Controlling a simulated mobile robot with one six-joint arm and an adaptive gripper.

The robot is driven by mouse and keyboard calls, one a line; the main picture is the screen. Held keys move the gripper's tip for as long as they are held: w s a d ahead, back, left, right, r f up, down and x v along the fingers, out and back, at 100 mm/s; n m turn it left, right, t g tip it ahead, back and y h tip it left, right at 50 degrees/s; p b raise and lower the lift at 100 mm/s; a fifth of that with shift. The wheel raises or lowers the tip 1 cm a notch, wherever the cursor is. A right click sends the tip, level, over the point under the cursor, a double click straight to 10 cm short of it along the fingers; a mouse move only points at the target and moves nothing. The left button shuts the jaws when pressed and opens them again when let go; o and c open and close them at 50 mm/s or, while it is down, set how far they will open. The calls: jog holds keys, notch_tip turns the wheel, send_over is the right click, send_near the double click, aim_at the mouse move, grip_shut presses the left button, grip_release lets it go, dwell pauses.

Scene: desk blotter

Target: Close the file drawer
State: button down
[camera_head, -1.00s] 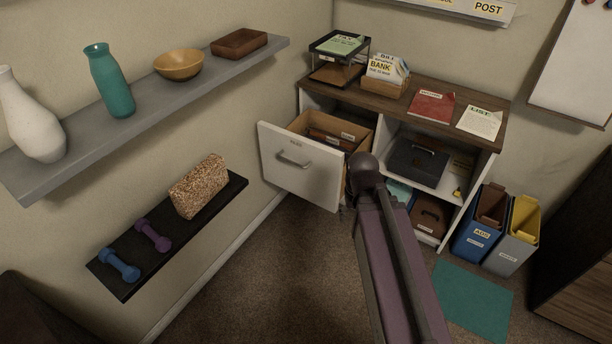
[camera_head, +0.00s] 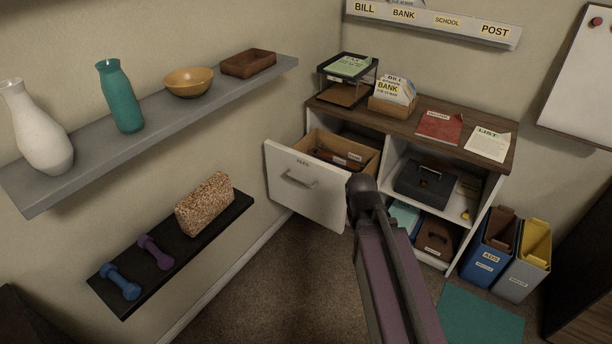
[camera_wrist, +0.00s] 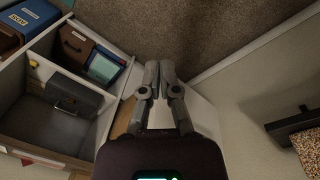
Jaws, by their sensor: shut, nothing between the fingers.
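The file drawer (camera_head: 304,184) is pulled out from the left side of the desk cabinet, with its white front and grey handle (camera_head: 299,179) facing me. Papers or folders show inside its brown box. My arm covers the right edge of the drawer front in the head view. In the wrist view my gripper (camera_wrist: 159,70) is shut and empty, with its fingertips together. The white drawer front (camera_wrist: 203,115) shows behind and right of the fingers. I cannot tell whether they touch it. In the head view my fingers are hidden behind my arm.
The cabinet (camera_head: 450,118) holds a black box (camera_head: 425,184) and a brown case (camera_head: 436,237) in open compartments. Bins (camera_head: 490,246) stand to its right. Two wall shelves (camera_head: 150,130) jut out on the left.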

jog(key=w+a+f+n+t+h+b, duration=0.1)
jog(key=w+f+n+t+h+b, duration=0.1)
jog(key=w+f+n+h+b, duration=0.35)
jog(key=n+t+h+b, duration=0.4)
jog(key=n+t+b, duration=0.95)
jog(key=n, duration=0.85)
send_near(309, 164)
jog(key=s+a+r+g+b, duration=0.1)
jog(key=s+a, duration=0.3)
jog(key=s, duration=0.1)
jog(key=shift+d, duration=0.15)
jog(key=x, duration=1.4)
jog(key=shift+s+f, duration=0.1)
jog(key=shift+f, duration=0.1)
